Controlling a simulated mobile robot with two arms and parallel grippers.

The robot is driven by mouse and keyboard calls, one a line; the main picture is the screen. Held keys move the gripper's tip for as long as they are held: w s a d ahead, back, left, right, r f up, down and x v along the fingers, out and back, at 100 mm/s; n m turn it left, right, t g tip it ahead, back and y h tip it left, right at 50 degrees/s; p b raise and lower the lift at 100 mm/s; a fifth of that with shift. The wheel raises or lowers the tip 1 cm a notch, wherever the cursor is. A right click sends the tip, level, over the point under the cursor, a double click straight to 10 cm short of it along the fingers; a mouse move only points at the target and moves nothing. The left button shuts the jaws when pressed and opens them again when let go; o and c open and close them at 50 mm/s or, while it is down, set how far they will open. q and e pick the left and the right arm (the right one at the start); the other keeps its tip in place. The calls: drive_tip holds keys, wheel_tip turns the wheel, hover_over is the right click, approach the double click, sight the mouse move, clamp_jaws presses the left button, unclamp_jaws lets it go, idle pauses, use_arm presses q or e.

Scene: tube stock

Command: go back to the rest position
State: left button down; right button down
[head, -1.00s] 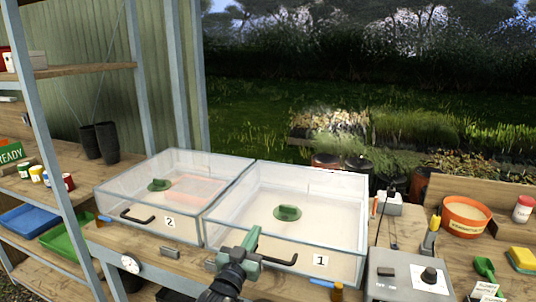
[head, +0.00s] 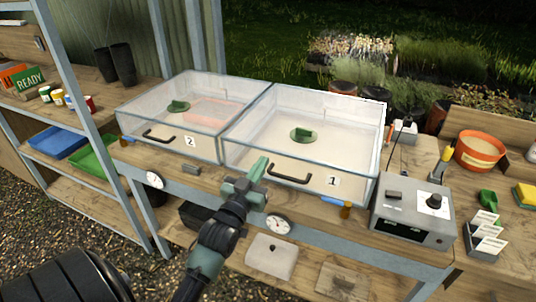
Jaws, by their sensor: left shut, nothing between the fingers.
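My left gripper (head: 256,172) is shut and empty. Its green fingers point up and away, in front of the clear box marked 1 (head: 345,198), close to its black handle (head: 289,175). I cannot tell whether the fingers touch the box front. A clear box marked 2 (head: 135,130) stands to the left of box 1. Each box has a green knob on its lid, and both look closed. My right gripper is not in view.
A grey control box (head: 412,215) with a black knob stands right of box 1. An orange tub (head: 480,150), a green scoop (head: 487,198) and a card holder (head: 485,237) are farther right. Shelves (head: 80,180) with blue and green trays stand left.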

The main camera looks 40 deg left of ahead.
use_arm(q)
drive_tip(key=s+d+f+m+g+h, duration=0.25)
drive_tip(key=s+d+f+g, duration=0.45)
drive_tip(key=d+f, duration=0.4)
drive_tip(key=s+d+f+m+g+h, duration=0.1)
drive_tip(key=s+d+f+g, duration=0.2)
drive_tip(key=s, duration=0.4)
drive_tip(key=s+d+f+g, duration=0.2)
drive_tip(key=s+f+g, duration=0.1)
drive_tip(key=s, duration=0.3)
drive_tip(key=s+d+f+m+g+h, duration=0.1)
drive_tip(key=s+d+f+g, duration=0.2)
drive_tip(key=s, duration=0.4)
wheel_tip(320, 180, down, 24)
drive_tip(key=s, duration=0.1)
drive_tip(key=s+a+f+g, duration=0.2)
drive_tip(key=s+a+f, duration=0.1)
drive_tip(key=s+f, duration=1.4)
drive_tip(key=shift+s+a+f, duration=0.2)
drive_tip(key=shift+s+f, duration=0.1)
drive_tip(key=shift+f, duration=0.1)
drive_tip(key=shift+m, duration=0.25)
